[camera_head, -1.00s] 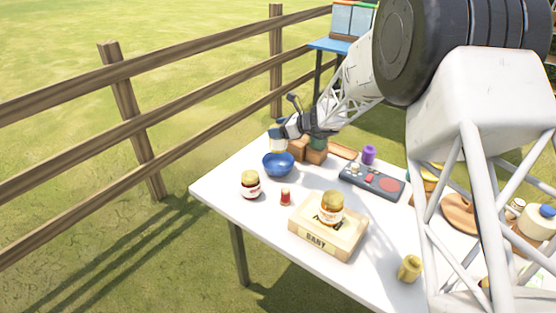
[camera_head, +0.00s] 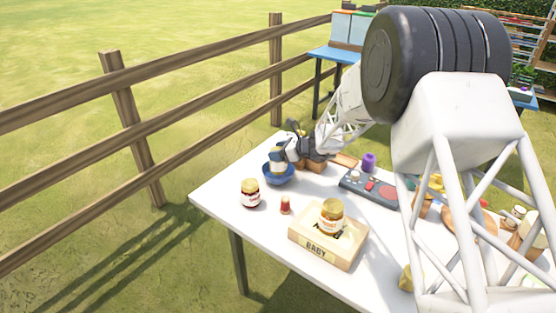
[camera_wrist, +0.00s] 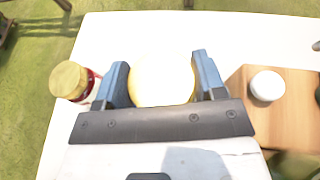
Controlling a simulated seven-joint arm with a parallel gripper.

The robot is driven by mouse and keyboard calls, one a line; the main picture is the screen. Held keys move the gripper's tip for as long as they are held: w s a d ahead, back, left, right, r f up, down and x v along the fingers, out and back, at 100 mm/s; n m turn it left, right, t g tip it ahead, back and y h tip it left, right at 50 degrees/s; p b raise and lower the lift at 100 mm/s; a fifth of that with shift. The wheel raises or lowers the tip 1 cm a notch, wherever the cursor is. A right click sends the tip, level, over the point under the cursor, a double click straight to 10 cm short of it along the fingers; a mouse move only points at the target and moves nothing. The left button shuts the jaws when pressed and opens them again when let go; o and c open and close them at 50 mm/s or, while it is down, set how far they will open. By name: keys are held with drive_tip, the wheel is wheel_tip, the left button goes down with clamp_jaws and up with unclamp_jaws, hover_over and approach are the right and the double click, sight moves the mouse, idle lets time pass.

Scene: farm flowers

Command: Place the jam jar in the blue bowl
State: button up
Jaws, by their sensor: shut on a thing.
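The blue bowl (camera_head: 279,180) stands near the table's far left corner in the head view. My gripper (camera_head: 283,150) is right over it, with its fingers pointing down. It is shut on the jam jar (camera_head: 276,164), whose pale lower part is at or inside the bowl's rim; I cannot tell whether it touches the bottom. In the wrist view the jar's bright, washed-out yellow top (camera_wrist: 162,84) sits between the two blue fingers. The bowl is hidden there.
Another gold-lidded jar (camera_head: 250,193) stands in front of the bowl, with a small red-capped shaker (camera_head: 285,205) nearby. A jar (camera_head: 332,216) stands on a wooden crate (camera_head: 312,248). Wooden blocks (camera_wrist: 278,112) are close on the right. A dark panel (camera_head: 368,190) lies further right.

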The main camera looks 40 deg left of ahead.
drive_tip(key=shift+f, duration=1.85)
drive_tip(key=shift+f, duration=0.15)
drive_tip(key=o, duration=1.2)
drive_tip(key=v, duration=1.2)
drive_tip(key=shift+d, duration=0.15)
